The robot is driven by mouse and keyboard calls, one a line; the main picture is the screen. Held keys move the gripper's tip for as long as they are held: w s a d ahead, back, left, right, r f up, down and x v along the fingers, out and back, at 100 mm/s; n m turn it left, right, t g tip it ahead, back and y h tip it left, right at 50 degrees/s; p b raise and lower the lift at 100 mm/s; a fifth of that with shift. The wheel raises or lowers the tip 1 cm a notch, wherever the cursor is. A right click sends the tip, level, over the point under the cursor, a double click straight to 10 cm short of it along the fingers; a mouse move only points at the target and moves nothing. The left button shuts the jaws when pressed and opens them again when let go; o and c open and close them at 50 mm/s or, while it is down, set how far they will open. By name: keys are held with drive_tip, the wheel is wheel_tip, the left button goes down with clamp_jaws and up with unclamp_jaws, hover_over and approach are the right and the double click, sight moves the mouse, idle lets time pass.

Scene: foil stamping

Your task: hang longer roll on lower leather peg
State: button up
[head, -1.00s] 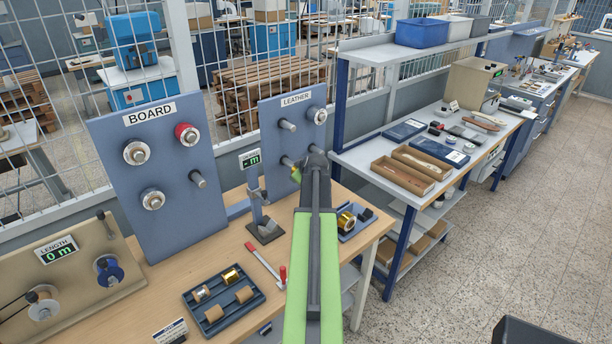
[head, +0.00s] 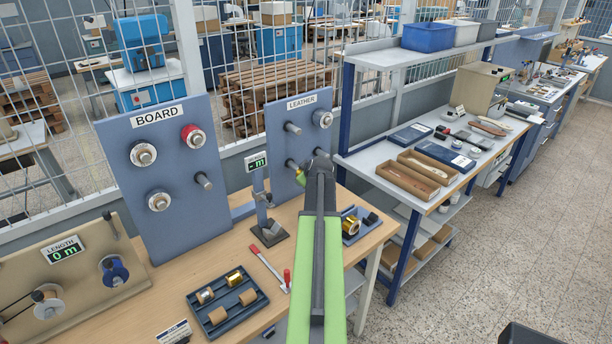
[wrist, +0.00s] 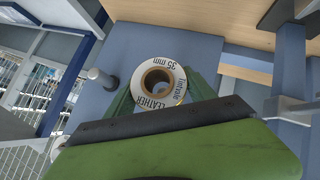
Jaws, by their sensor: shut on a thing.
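My gripper (head: 306,172) is in front of the lower part of the LEATHER board (head: 279,140). In the wrist view, the gripper is shut on a foil roll (wrist: 172,72), its white end ring marked LEATHER 35 mm and its brown core hole showing. A bare peg (wrist: 100,77) stands beside the held roll, apart from it, in the wrist view. In the head view, a lower peg (head: 291,163) shows left of my gripper; my arm hides the board's lower right. A bare upper peg (head: 293,128) and a hung roll (head: 322,118) are above.
The BOARD panel (head: 135,215) at left carries several rolls and a bare peg. A tray (head: 228,322) with several rolls lies on the wooden table (head: 180,277). A small display stand (head: 262,200) is left of my arm; a gold roll (head: 350,222) lies right of it.

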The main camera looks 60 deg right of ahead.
sight(294, 165)
drive_tip(key=shift+w+d, duration=0.4)
drive_tip(key=shift+w, duration=0.75)
drive_tip(key=shift+w+d, duration=0.35)
drive_tip(key=shift+w, duration=0.85)
drive_tip(key=shift+w+d, duration=0.4)
drive_tip(key=shift+w, duration=0.75)
drive_tip(key=o, duration=1.6)
drive_tip(key=shift+r, duration=0.1)
drive_tip(key=shift+r, duration=0.1)
drive_tip(key=shift+s+a+r+p, duration=0.2)
drive_tip(key=shift+s+r+p, duration=0.05)
drive_tip(key=shift+p, duration=0.2)
drive_tip(key=p+v, duration=1)
drive_tip(key=v, duration=0.6)
drive_tip(key=shift+s+a, duration=0.25)
